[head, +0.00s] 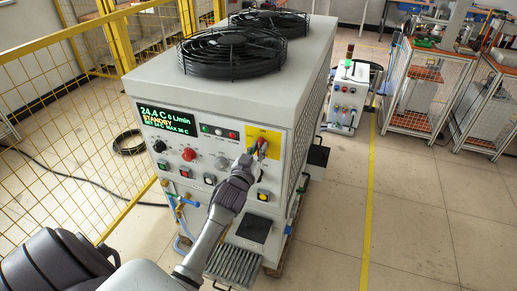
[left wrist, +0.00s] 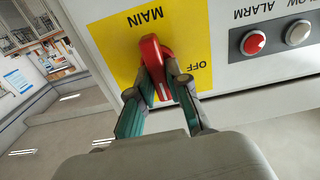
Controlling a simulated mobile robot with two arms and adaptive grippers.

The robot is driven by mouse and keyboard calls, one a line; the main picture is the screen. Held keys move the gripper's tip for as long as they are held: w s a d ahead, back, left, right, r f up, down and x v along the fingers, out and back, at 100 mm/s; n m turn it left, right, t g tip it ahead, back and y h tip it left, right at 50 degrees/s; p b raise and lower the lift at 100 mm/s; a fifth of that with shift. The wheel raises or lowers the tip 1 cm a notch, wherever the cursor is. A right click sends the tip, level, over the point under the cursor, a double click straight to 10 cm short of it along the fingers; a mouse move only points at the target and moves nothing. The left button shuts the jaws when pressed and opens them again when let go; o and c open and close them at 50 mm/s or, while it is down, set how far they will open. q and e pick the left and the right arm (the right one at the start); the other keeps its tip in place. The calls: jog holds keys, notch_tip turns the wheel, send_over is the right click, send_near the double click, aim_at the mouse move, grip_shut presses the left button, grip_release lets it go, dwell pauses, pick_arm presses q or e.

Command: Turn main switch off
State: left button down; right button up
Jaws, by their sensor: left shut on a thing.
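The main switch is a red rotary handle (left wrist: 153,62) on a yellow plate (left wrist: 118,45) marked MAIN and OFF, which reads upside down in the left wrist view. Its white-marked end points toward the bottom of that view, left of the word OFF. My left gripper (left wrist: 156,88) has its two fingers on either side of the handle and is shut on it. In the head view the left gripper (head: 252,160) reaches the yellow plate (head: 270,136) at the panel's upper right and partly hides the red handle (head: 263,145). My right gripper is not in view.
A red alarm lamp (left wrist: 253,42) sits near the switch.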

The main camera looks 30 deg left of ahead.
pick_arm(q)
jog(key=n+p, duration=0.1)
jog(key=n, duration=0.2)
jog(key=shift+r, duration=0.1)
jog(key=n, duration=0.2)
jog(key=shift+a+n+p, duration=0.15)
jog(key=shift+n+p, duration=0.15)
jog(key=shift+p, duration=0.1)
jog(key=n, duration=0.5)
jog(key=shift+a+f+n+p, duration=0.1)
jog(key=shift+f+n+p, duration=0.1)
jog(key=shift+n+p, duration=0.15)
jog(key=c, duration=1.1)
grip_release()
